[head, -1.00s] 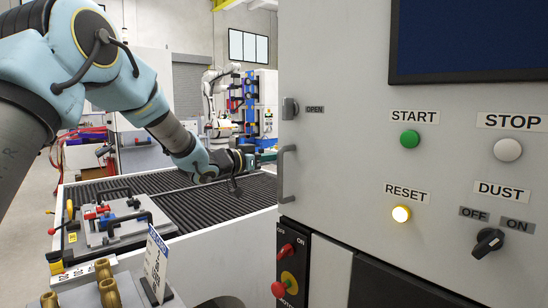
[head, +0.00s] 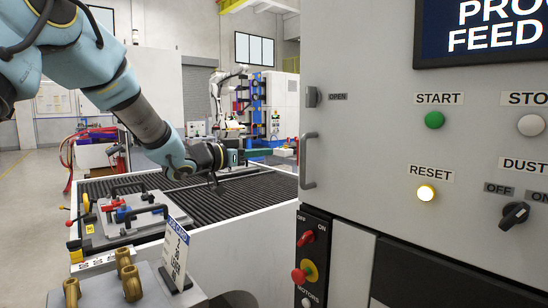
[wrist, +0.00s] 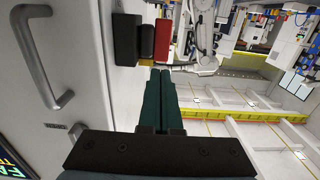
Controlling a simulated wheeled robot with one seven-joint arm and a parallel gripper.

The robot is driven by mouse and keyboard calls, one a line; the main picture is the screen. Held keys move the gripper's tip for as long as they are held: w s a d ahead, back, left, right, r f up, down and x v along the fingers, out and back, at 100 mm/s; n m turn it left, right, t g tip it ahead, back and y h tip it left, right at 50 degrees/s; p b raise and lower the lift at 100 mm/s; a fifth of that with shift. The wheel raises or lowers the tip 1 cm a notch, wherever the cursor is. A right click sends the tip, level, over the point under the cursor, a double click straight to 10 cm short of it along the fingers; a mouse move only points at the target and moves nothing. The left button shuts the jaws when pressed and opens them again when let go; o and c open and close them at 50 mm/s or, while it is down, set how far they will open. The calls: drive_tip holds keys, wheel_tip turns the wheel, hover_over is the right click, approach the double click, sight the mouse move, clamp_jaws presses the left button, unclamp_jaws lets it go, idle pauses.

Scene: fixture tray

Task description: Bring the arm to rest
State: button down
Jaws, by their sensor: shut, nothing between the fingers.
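My arm reaches in from the upper left in the head view. Its forearm slopes down over the ribbed dark bed (head: 240,182), and the wrist points right, toward the machine cabinet. My gripper (head: 268,152) is at the end, above the far part of the bed. In the wrist view its two dark green fingers (wrist: 160,72) lie side by side, shut with nothing between them. A black and red block (wrist: 140,38) shows beyond the fingertips; I cannot tell how far off it is.
The grey cabinet (head: 375,150) with a handle (head: 307,160) and buttons fills the right. A fixture plate (head: 125,218) with clamps sits on the bed. Brass fittings (head: 131,282) and a card (head: 177,255) stand in front. Open floor (head: 25,185) lies at left.

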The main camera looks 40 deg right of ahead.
drive_tip(key=shift+a, duration=1.35)
drive_tip(key=w+a+f+n+t+y, duration=0.2)
drive_tip(key=w+a+f+n+t, duration=0.15)
drive_tip(key=w+a, duration=0.25)
drive_tip(key=w+a+f+n+t+y, duration=0.2)
drive_tip(key=w+a+t, duration=0.2)
drive_tip(key=w+a, duration=0.1)
drive_tip(key=w+a+f+n+t+y, duration=0.1)
drive_tip(key=w+a+f+n+y, duration=0.2)
drive_tip(key=a, duration=0.5)
drive_tip(key=w+a+f+n+t+y, duration=0.15)
drive_tip(key=a+f+y, duration=0.25)
drive_tip(key=a, duration=0.4)
drive_tip(key=s+a+f+n+g+y, duration=0.1)
drive_tip(key=s+a+f+n+y, duration=0.15)
drive_tip(key=a, duration=0.55)
drive_tip(key=s+a+f+n+g+y, duration=0.15)
drive_tip(key=a+f, duration=0.25)
drive_tip(key=a, duration=0.4)
drive_tip(key=s+a+f+n+g+y, duration=0.1)
drive_tip(key=s+a+f+g, duration=0.1)
drive_tip(key=s+a, duration=0.3)
drive_tip(key=s+a+f+n+g+y, duration=0.1)
drive_tip(key=s+a+f+n+g, duration=0.1)
drive_tip(key=s+a, duration=0.3)
drive_tip(key=s+g, duration=0.1)
drive_tip(key=s, duration=0.3)
drive_tip(key=shift+s+f, duration=0.3)
